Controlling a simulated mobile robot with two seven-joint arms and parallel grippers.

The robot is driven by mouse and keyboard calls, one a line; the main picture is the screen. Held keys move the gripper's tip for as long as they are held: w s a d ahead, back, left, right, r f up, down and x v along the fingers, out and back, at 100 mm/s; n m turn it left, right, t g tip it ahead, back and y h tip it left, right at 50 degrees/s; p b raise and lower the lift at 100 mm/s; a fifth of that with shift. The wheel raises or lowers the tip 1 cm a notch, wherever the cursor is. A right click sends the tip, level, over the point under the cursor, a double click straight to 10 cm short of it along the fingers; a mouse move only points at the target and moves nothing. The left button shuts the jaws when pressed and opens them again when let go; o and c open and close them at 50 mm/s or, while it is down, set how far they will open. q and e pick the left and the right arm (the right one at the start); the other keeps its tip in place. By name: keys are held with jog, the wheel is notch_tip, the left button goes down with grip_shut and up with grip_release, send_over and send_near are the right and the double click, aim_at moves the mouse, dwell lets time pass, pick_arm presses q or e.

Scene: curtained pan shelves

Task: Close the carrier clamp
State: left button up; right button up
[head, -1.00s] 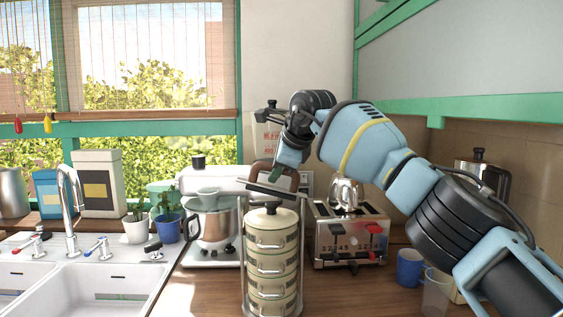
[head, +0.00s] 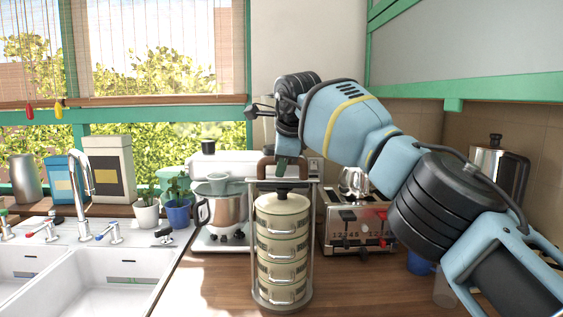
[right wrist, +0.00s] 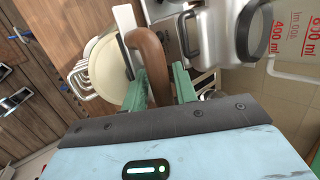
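The tiffin carrier (head: 283,240), a stack of cream round tins, stands upright on the wooden counter inside a grey metal frame. The frame's clamp bar (head: 300,184) lies level across the top, just above the dark lid knob; I cannot tell whether they touch. Its brown handle (head: 265,168) rises above the bar and shows large in the right wrist view (right wrist: 151,65). My right gripper (head: 281,162) comes down from above onto the handle. In the right wrist view its green fingers (right wrist: 160,88) sit on both sides of the handle, closed on it. My left gripper is out of view.
A toaster (head: 357,228) stands close on the right, with a blue mug behind my arm. The white sink (head: 125,295) lies to the left. Counter in front of the carrier is clear.

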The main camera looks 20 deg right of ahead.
jog(key=shift+s+r, duration=0.25)
jog(key=shift+r, duration=0.25)
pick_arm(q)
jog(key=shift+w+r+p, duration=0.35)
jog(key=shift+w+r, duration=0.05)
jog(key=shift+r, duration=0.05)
pick_arm(e)
jog(key=v, duration=0.6)
jog(key=shift+s+r, duration=0.2)
jog(key=shift+s, duration=0.1)
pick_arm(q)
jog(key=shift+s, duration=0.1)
